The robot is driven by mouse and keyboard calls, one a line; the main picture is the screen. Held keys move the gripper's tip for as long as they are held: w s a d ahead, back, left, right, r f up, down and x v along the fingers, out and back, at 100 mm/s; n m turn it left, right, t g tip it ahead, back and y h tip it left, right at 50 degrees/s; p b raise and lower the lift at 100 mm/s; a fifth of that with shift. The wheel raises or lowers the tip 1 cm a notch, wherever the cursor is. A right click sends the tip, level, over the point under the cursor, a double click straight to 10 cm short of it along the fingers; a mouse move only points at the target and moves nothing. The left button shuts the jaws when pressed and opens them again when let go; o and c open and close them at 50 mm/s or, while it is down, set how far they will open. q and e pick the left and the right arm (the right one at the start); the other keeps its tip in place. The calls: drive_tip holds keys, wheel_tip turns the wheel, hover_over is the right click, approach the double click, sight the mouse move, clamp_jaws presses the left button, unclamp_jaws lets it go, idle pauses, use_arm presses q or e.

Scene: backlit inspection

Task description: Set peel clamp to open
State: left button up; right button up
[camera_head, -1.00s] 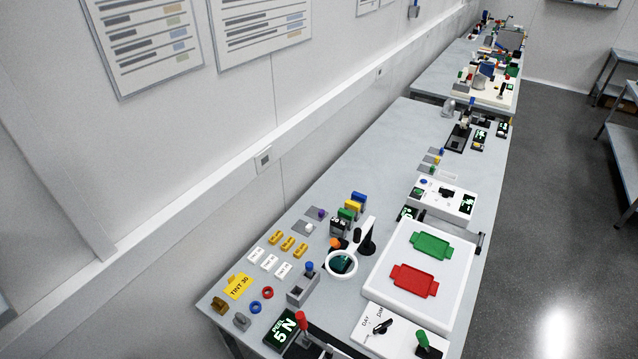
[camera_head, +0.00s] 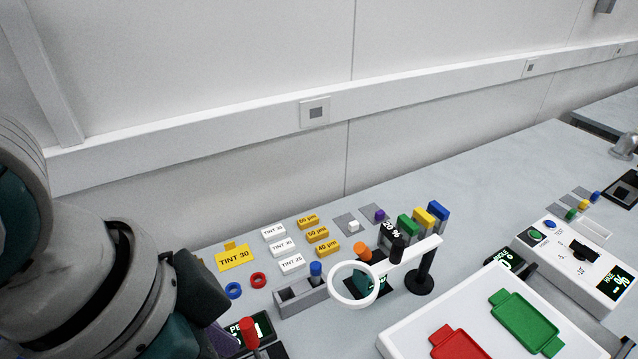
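The peel clamp's lever has a red knob (camera_head: 249,331) and stands at the bottom edge, left of centre. My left arm fills the lower left, just left of the red knob. A dark block at its end (camera_head: 202,287) may be part of the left gripper, but fingertips cannot be made out. My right gripper is not in view.
A grey block with a blue-topped peg (camera_head: 316,270) and a white ring magnifier (camera_head: 335,297) stand right of the lever. A white tray (camera_head: 400,338) holds red and green plates at lower right.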

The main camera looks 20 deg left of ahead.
use_arm(q)
drive_tip(key=w+f+m+g+b, duration=0.1)
drive_tip(key=w+f+m+b, duration=0.25)
drive_tip(key=f+b, duration=0.5)
drive_tip(key=g+y+b, duration=0.1)
drive_tip(key=g+b, duration=0.2)
drive_tip(key=b, duration=0.9)
hover_over(246, 323)
drive_tip(key=shift+m, duration=0.45)
drive_tip(key=f, duration=0.2)
drive_tip(key=w+f, duration=0.1)
drive_tip(key=f, duration=0.1)
drive_tip(key=shift+a, duration=0.25)
drive_tip(key=f, duration=0.6)
drive_tip(key=s+f, duration=0.1)
drive_tip(key=f, duration=0.2)
drive_tip(key=shift+s+d, duration=0.1)
drive_tip(key=shift+d, duration=0.2)
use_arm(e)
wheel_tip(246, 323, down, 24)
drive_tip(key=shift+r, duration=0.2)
use_arm(q)
drive_tip(key=shift+c, duration=0.2)
drive_tip(key=shift+r, duration=0.1)
clamp_jaws()
